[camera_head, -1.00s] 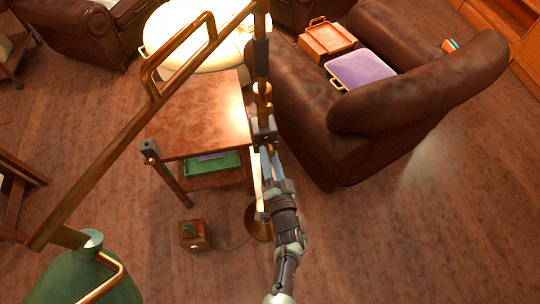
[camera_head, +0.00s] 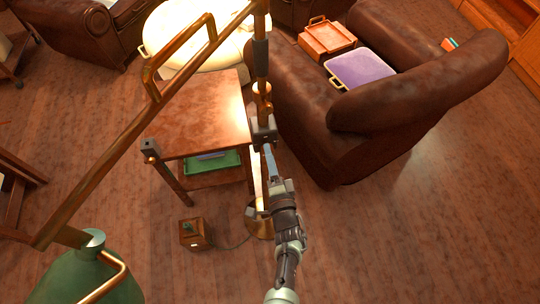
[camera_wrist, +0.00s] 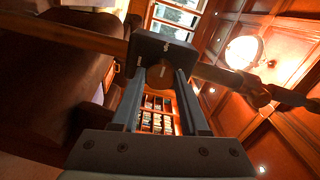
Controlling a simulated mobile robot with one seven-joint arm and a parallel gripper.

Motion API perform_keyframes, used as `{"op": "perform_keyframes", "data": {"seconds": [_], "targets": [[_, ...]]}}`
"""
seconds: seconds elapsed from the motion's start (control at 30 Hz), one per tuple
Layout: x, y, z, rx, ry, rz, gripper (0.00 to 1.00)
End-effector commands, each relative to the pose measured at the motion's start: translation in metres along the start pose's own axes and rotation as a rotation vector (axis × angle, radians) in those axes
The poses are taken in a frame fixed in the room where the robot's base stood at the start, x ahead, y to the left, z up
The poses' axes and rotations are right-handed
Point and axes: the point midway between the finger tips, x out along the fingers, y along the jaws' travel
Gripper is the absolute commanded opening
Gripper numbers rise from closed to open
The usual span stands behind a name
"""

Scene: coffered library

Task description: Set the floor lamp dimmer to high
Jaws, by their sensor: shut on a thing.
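The floor lamp's brass pole (camera_head: 262,85) stands beside the side table, with a round brass base (camera_head: 259,224) on the floor. A dark block (camera_head: 264,132) is fixed on the pole and looks like the dimmer. It fills the upper middle of the wrist view (camera_wrist: 165,50), with small pale marks on its face. My gripper (camera_head: 268,147) reaches up to this block from below.
A side table (camera_head: 200,120) stands left of the pole, a brown leather armchair (camera_head: 400,115) close on the right. A small wooden box (camera_head: 195,235) with a green knob lies on the floor, corded toward the lamp base. Open floor (camera_head: 420,240) lies at the lower right.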

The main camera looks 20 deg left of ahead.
Motion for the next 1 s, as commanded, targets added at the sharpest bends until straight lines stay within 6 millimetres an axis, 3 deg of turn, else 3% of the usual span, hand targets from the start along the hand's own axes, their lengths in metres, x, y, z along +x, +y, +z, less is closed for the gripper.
{"op": "perform_keyframes", "data": {"seconds": [0.33, 0.37, 0.53, 0.83, 1.0], "targets": [[0.000, 0.000, 0.000, 0.006, 0.001, 0.001, 0.00], [0.000, 0.000, 0.000, 0.006, 0.001, 0.001, 0.46], [0.000, 0.000, 0.000, 0.005, 0.001, 0.001, 0.74], [-0.002, 0.000, 0.000, 0.004, 0.001, 0.001, 0.74], [-0.020, -0.003, -0.002, 0.005, 0.005, 0.003, 0.74]]}}
